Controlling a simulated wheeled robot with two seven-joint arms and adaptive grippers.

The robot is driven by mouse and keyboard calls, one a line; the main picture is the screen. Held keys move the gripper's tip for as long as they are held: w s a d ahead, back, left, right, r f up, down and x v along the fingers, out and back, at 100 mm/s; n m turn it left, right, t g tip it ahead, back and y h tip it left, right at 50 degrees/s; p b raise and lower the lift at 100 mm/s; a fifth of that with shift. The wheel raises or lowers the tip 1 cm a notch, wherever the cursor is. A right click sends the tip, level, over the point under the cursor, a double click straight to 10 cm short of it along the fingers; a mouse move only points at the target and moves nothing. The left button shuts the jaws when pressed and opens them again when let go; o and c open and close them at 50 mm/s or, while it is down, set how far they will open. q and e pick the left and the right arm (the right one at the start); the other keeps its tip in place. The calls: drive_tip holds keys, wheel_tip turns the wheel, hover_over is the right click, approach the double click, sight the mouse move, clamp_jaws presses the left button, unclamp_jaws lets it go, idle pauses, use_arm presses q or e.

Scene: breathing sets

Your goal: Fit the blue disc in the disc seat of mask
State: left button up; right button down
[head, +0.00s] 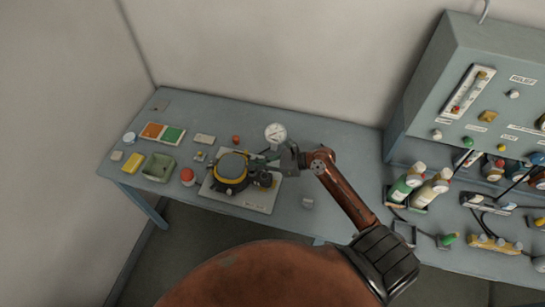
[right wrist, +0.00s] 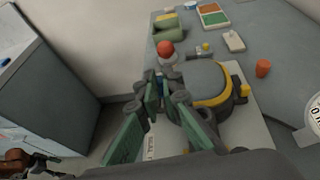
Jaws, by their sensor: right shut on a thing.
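The mask (head: 232,167), dark with a yellow rim and a grey face, lies on a pale board (head: 256,199). It also shows in the right wrist view (right wrist: 208,84), just right of the fingers. My right gripper (head: 268,162) is low over the mask's right side in the head view. In the right wrist view its green-padded fingers (right wrist: 164,92) are close together. A small bluish sliver between the tips looks like the blue disc, mostly hidden by the fingers. The disc seat cannot be made out.
A red knob on a white base (head: 187,175), a green tray (head: 158,167) and a yellow block (head: 133,162) stand left of the board. A round gauge (head: 275,132) and orange cap (head: 236,140) are behind. A panel with bottles (head: 407,184) stands right.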

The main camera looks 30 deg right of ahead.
use_arm(q)
drive_tip(key=o, duration=0.6)
wheel_tip(320, 180, up, 7)
drive_tip(key=p, duration=0.5)
drive_tip(key=shift+r, duration=0.15)
drive_tip(key=shift+o, duration=0.9)
drive_tip(key=shift+r+p, duration=0.15)
drive_tip(key=shift+p, duration=0.2)
drive_tip(key=shift+o, duration=0.8)
use_arm(e)
drive_tip(key=shift+m+t+h, duration=0.5)
drive_tip(key=shift+m+h, duration=0.1)
drive_tip(key=shift+m, duration=0.1)
drive_tip(key=d+f, duration=0.1)
drive_tip(key=d, duration=0.1)
drive_tip(key=d+f, duration=0.3)
drive_tip(key=shift+d, duration=0.3)
wheel_tip(320, 180, down, 2)
use_arm(q)
drive_tip(key=shift+f+b, duration=0.8)
use_arm(e)
drive_tip(key=shift+f, duration=1.95)
